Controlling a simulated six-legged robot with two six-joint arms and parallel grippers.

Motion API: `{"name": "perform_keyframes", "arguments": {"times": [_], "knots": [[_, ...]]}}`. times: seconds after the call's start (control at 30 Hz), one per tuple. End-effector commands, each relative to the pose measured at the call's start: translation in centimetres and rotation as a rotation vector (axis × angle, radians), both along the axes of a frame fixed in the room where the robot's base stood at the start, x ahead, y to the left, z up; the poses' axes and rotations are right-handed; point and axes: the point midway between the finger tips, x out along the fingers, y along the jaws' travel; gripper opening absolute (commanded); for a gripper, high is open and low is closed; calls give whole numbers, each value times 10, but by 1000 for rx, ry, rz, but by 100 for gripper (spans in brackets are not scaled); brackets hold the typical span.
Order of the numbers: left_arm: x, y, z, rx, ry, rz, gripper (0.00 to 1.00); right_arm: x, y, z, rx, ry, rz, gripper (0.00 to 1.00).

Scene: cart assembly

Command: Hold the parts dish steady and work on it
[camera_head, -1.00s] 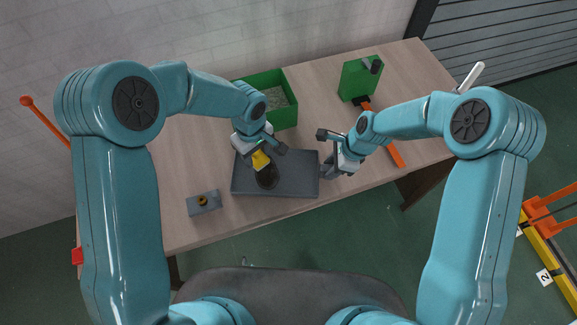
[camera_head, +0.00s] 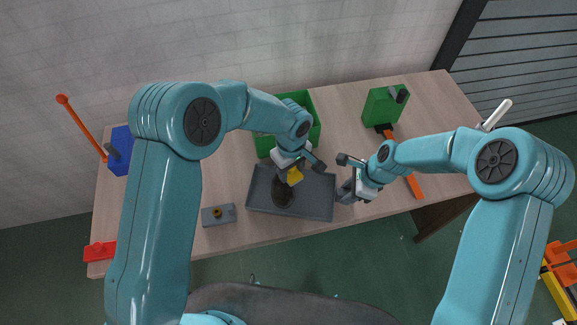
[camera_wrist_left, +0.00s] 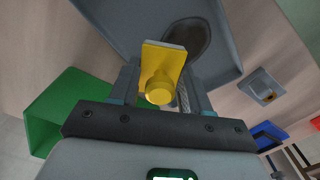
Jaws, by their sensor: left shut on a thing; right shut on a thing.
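The parts dish (camera_head: 318,205) is a shallow grey tray near the table's front edge, with a dark oval patch (camera_head: 283,192) on its left half. My left gripper (camera_head: 292,174) is shut on a yellow piece (camera_head: 296,177) over the dish, just right of the patch's upper part. In the left wrist view the yellow piece (camera_wrist_left: 164,62) has a flat plate and a round knob, between the fingers. I cannot tell whether it touches the dish. My right gripper (camera_head: 345,192) is shut at the dish's right edge; its fingertips are hard to make out.
A green bin (camera_head: 314,104) stands behind the dish, partly hidden by my left arm. A green block (camera_head: 383,106) and an orange bar (camera_head: 414,188) are to the right. A small grey plate with a brass ring (camera_head: 217,213) lies left. Bare table lies between bin and green block.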

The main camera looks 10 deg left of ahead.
Motion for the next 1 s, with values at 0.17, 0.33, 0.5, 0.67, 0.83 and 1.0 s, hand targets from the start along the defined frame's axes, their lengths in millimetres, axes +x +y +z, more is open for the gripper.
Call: {"name": "perform_keyframes", "arguments": {"times": [0.17,0.33,0.5,0.67,0.83,1.0], "knots": [[0,0,-17,1,1,-1,23,0,0,0,0,0,0,0],[0,0,-32,0,0,-1,23,0,0,0,0,0,0,0],[0,0,-48,0,0,0,23,0,0,0,0,0,0,0],[0,9,-61,0,0,1,18,0,0,0,0,0,0,0],[1,25,-61,0,-1,2,18,0,0,0,0,-1,0,0],[-1,34,-61,1,0,-2,18,0,0,0,0,-1,0,0]]}}
